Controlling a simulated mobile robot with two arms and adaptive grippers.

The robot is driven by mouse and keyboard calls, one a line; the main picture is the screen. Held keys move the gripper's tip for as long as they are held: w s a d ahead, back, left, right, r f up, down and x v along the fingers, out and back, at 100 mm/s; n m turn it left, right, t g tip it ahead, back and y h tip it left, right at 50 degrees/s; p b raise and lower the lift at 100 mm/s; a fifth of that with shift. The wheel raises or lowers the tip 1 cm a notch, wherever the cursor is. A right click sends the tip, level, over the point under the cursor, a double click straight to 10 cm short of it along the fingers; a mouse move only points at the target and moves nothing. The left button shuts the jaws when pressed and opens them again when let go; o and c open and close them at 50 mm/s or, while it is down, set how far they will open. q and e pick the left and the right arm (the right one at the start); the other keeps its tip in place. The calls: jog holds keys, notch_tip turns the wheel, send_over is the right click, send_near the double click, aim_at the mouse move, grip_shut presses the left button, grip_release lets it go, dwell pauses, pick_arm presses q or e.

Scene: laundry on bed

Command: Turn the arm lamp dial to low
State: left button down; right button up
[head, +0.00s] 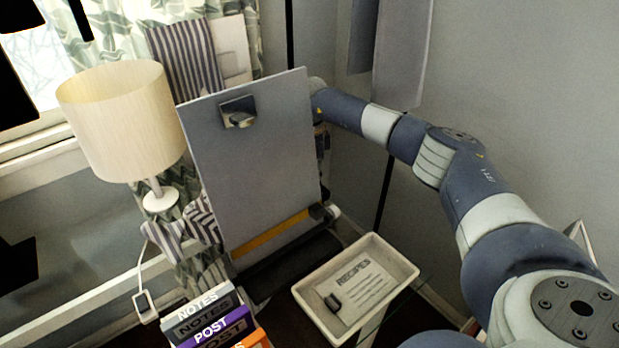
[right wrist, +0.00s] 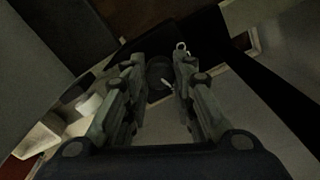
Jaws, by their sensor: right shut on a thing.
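My right arm reaches in from the right in the head view, and its gripper is hidden behind a grey upright board (head: 255,180). In the right wrist view my right gripper (right wrist: 158,68) has its two fingers on either side of a dark round piece (right wrist: 159,74), which looks like the dial; the picture there is dark. I cannot read a setting on it. No arm lamp can be made out clearly in the head view. My left gripper is not in view.
A lamp with a cream shade (head: 120,120) stands at the left, with a corded switch (head: 143,301) below it. A pale tray (head: 402,262) with a recipes card (head: 358,290) sits right of the board. Labelled boxes (head: 212,322) stand in front.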

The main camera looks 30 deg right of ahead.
jog(key=m, duration=0.3)
jog(key=shift+m+p, duration=0.35)
jog(key=shift+m, duration=0.05)
jog(key=o, duration=1.1)
jog(key=shift+r, duration=0.1)
notch_tip(320, 180, up, 12)
jog(key=shift+f, duration=0.1)
